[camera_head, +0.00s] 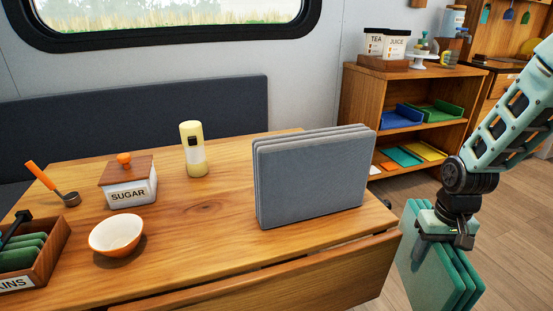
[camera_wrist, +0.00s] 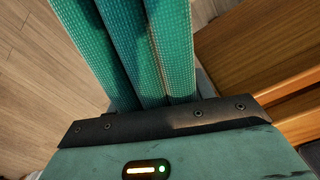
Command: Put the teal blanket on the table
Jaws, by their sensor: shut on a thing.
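The teal blanket (camera_head: 428,262) is a folded bundle of several upright layers. It hangs below my gripper (camera_head: 447,232), off the right end of the wooden table (camera_head: 215,222). My gripper is shut on its top edge. The wrist view shows the ribbed teal folds (camera_wrist: 135,50) close up, running down to the dark gripper edge (camera_wrist: 170,122). The fingertips themselves are hidden by the blanket. The blanket is apart from the table, beside its right end.
A grey folded blanket (camera_head: 312,180) stands upright on the table's right part. A sugar box (camera_head: 128,190), orange bowl (camera_head: 116,235), yellow bottle (camera_head: 193,150), scoop (camera_head: 66,197) and napkin box (camera_head: 40,262) stand on the left. The front middle is clear. A shelf (camera_head: 352,110) stands behind.

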